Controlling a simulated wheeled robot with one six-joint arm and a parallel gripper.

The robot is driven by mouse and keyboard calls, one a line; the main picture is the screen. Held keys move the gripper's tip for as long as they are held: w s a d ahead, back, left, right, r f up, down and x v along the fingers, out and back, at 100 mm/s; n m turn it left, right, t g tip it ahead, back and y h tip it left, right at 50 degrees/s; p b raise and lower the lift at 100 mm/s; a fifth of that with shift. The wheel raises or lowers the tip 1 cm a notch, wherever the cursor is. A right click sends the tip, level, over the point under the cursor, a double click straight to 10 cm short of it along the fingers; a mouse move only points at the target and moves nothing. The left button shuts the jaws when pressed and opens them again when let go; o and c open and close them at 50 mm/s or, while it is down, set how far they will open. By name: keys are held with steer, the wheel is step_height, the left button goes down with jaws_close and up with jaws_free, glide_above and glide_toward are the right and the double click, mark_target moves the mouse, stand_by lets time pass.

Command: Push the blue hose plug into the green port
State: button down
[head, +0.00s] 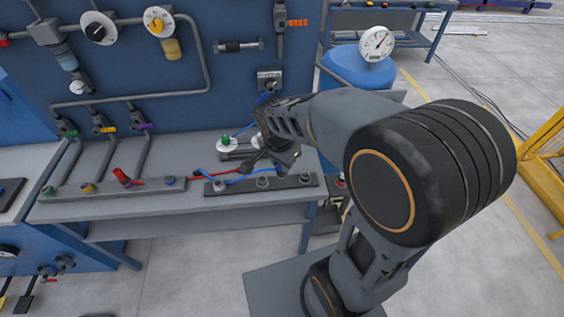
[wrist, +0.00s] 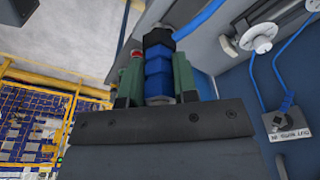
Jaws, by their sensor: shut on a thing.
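In the wrist view my gripper (wrist: 158,84) is shut on the blue hose plug (wrist: 158,66), with a green finger pad on each side. A blue hose (wrist: 200,18) runs off beyond the plug. In the head view my gripper (head: 268,156) is low over the bench, near the back of a dark socket bar; the arm and gripper hide the plug there. A green-ringed port (head: 48,190) is at the left end of the left port bar, well left of my gripper. No contact between plug and port shows.
The left port bar (head: 105,189) also carries a red plug (head: 122,176) and other coloured ports. The dark socket bar (head: 218,188) lies at the bench front, with red and blue hoses behind it. A pipe panel (head: 130,62) rises behind the bench (head: 130,209).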

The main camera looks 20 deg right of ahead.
steer(key=shift+r+p, duration=1.45)
steer(key=shift+r, duration=0.9)
